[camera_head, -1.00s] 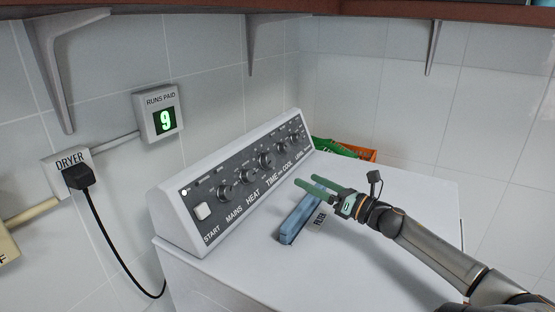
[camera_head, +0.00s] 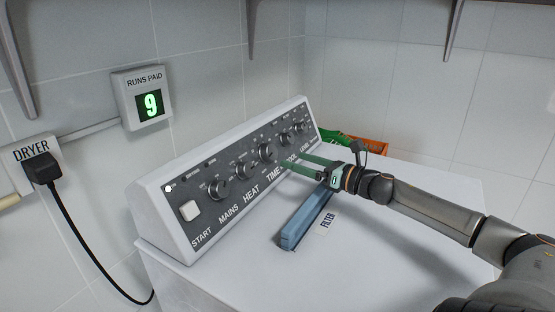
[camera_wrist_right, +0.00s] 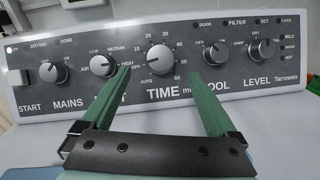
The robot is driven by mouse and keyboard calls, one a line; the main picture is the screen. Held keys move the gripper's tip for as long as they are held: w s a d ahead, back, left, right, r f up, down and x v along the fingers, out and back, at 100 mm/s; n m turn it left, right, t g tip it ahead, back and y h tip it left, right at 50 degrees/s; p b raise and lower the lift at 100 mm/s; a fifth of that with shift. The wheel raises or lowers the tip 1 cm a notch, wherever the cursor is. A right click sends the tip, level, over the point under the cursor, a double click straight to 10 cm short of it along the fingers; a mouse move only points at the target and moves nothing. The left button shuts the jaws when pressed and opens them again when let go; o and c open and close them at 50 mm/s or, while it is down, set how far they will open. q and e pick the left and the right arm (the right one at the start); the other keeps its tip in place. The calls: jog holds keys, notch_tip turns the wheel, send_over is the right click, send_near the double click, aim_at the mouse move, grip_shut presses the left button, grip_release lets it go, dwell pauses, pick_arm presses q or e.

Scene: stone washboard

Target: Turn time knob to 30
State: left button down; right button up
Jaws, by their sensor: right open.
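The TIME knob (camera_head: 267,152) is a dark round dial, third from the left of the row on the dryer's slanted control panel (camera_head: 155,205). In the right wrist view the TIME knob (camera_wrist_right: 160,59) sits between and beyond my two green fingers, with numbers around it. I cannot read its pointer surely. My right gripper (camera_head: 292,160) is open and empty, with its fingertips close to the panel near the TIME label. The fingers appear apart from the knob; contact cannot be told. My left gripper is not in view.
The COOL knob (camera_wrist_right: 215,54) and HEAT knob (camera_wrist_right: 103,65) flank the TIME knob closely. A blue filter bar (camera_head: 306,217) lies on the dryer top below my right wrist. Green and orange crates (camera_head: 368,147) stand behind. The white dryer top is otherwise mostly clear.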

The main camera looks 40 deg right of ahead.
aim_at(273, 153)
jog(key=w+b, duration=0.1)
jog(key=w, duration=0.2)
jog(key=shift+w+a+b, duration=0.15)
jog(key=shift+a+b, duration=0.2)
jog(key=shift+w+b, duration=0.45)
jog(key=shift+w, duration=0.3)
jog(key=shift+w+a, duration=0.15)
jog(key=shift+w, duration=0.3)
jog(key=shift+w+a+p, duration=0.1)
jog(key=shift+w+p, duration=0.25)
jog(key=shift+w, duration=0.1)
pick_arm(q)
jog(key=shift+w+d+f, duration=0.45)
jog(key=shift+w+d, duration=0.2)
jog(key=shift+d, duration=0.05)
pick_arm(e)
jog(key=shift+w, duration=0.1)
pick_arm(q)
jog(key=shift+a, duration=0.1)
pick_arm(e)
jog(key=shift+w+a, duration=0.1)
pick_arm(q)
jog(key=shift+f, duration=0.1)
